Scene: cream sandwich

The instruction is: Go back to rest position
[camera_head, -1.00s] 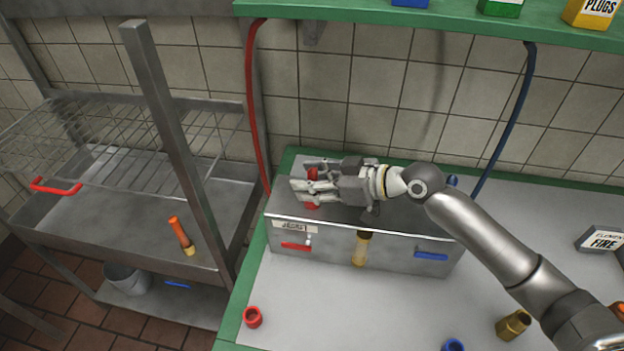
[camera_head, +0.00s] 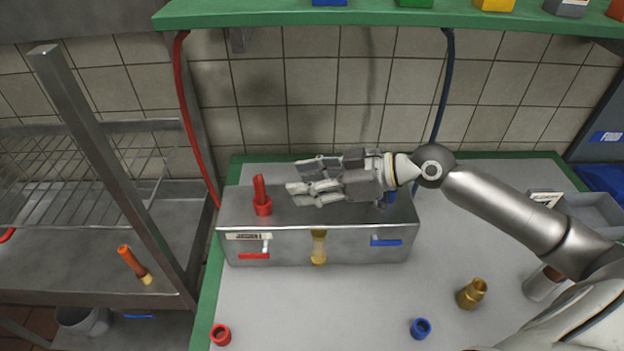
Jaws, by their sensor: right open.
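My right gripper (camera_head: 305,178) is open and empty, above the top of a grey metal box (camera_head: 280,240). Its fingers point left. A red fitting (camera_head: 262,196) stands upright on the left part of the box top, to the left of my fingertips and apart from them. A blue piece (camera_head: 391,196) on the right part of the box is mostly hidden behind my gripper's wrist. My left gripper is not in view.
On the table lie a red ring (camera_head: 220,334), a blue ring (camera_head: 420,328) and a brass fitting (camera_head: 472,293). A green shelf (camera_head: 280,14) hangs above. A metal rack (camera_head: 110,180) with an orange-handled tool (camera_head: 134,264) stands left. Red (camera_head: 192,130) and blue (camera_head: 443,100) hoses hang at the wall.

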